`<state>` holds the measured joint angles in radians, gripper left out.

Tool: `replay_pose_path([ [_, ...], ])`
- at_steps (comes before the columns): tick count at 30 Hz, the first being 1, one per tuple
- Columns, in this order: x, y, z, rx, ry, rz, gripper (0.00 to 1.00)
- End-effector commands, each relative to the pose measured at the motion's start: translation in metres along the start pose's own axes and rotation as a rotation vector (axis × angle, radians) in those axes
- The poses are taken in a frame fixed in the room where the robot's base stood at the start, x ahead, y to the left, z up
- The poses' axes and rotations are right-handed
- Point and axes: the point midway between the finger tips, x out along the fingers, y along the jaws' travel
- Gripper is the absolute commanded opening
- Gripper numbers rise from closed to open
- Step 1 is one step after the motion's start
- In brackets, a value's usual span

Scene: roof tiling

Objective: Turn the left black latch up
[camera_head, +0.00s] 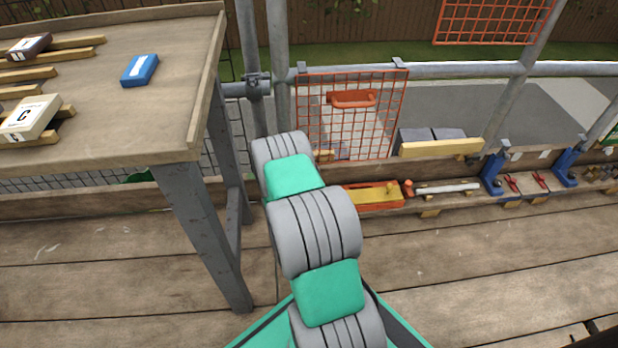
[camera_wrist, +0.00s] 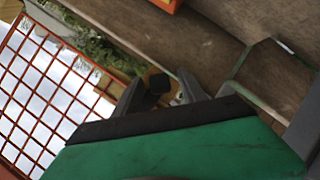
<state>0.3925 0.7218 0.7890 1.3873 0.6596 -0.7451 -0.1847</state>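A small black piece (camera_wrist: 159,84), which looks like a latch, sits against a light wooden block in the wrist view. I cannot tell its turn angle or confirm that it is the left one. My gripper (camera_wrist: 161,78) is open, with its two grey fingers on either side of the black piece. A gap shows on the right of the piece; contact on the left is unclear. In the head view my arm hides the gripper and the latch. An orange mesh panel (camera_head: 312,105) hangs on the rail just beyond my arm.
A wooden table (camera_head: 180,100) with a blue box (camera_head: 140,70) stands at left. An orange tray (camera_head: 372,206) lies on the low ledge right of my arm, with blue clamps (camera_head: 492,172) farther right. The plank floor (camera_head: 480,270) at right is clear.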

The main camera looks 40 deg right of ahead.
Motion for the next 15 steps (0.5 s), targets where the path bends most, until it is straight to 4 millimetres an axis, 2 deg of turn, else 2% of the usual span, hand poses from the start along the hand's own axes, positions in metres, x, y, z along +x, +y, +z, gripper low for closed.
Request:
replay_pose_path([
  [5,-0.008,0.002,-0.002,-0.002,0.000,0.000,0.48],
  [12,-0.057,0.002,-0.005,-0.005,0.004,-0.003,0.48],
  [15,-0.071,0.001,-0.004,-0.003,0.003,-0.003,0.48],
])
